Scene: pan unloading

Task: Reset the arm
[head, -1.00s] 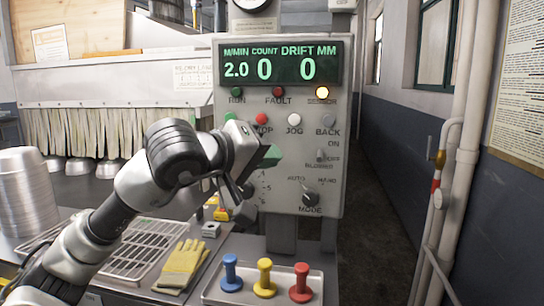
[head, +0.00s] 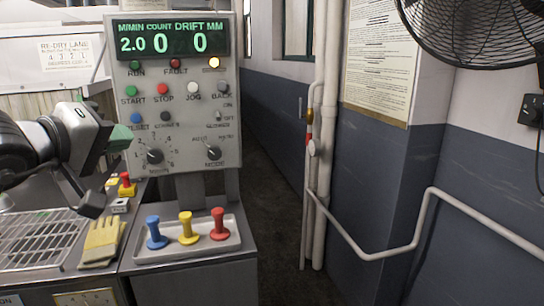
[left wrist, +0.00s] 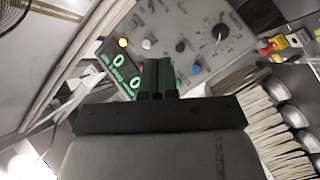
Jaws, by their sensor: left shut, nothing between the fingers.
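My left gripper (head: 122,136) reaches in from the left in the head view. Its green-tipped fingers are shut with nothing between them. They appear in front of the left edge of the grey control panel (head: 226,125), apart from the buttons as far as I can tell. The left wrist view shows the closed green fingers (left wrist: 157,76) pointing toward the panel (left wrist: 180,30), which looks tilted there. The panel's display (head: 172,39) reads 2.0, 0 and 0, and the amber sensor lamp (head: 214,62) is lit. My right gripper is not in view.
Below the panel, a tray (head: 150,256) holds blue, yellow and red handled pieces. Yellow gloves (head: 102,240) lie beside a wire rack (head: 35,240). A red-and-yellow emergency button (head: 126,186) is near my arm. White pipes (head: 322,150) and a fan (head: 470,25) are at the right.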

